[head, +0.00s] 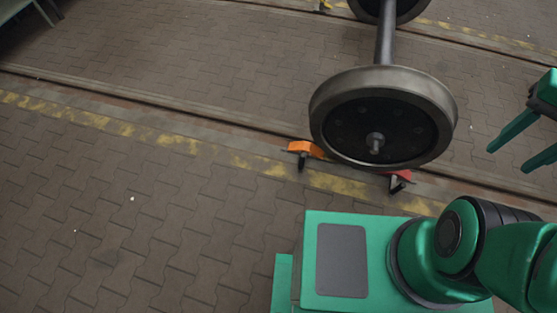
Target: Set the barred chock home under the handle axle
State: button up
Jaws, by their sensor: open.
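A wheelset stands on the rails, with its near wheel (383,117) and a dark axle (385,35) running back to a far wheel (390,8). An orange chock (306,149) with a dark handle sits at the left foot of the near wheel. A red chock (400,178) with a dark handle sits at its right foot, partly hidden by the wheel. I cannot make out a bar mark on either chock, or a handle mark on the axle. My gripper (508,160) is open and empty at the right edge, right of the near wheel and apart from both chocks.
A small yellow-orange thing (323,6) shows at the top edge, left of the far wheel. Rails and a worn yellow line (140,130) cross the paving. A greenish structure (15,12) stands at the top left corner. The paving at left is clear.

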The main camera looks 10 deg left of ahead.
aim_at(305, 149)
jog(key=u, duration=0.9)
jog(key=k, duration=1.3)
jog(key=u, duration=0.85)
jog(key=i, duration=1.45)
jog(key=z, duration=0.85)
jog(key=i, duration=1.05)
jog(key=z, duration=0.7)
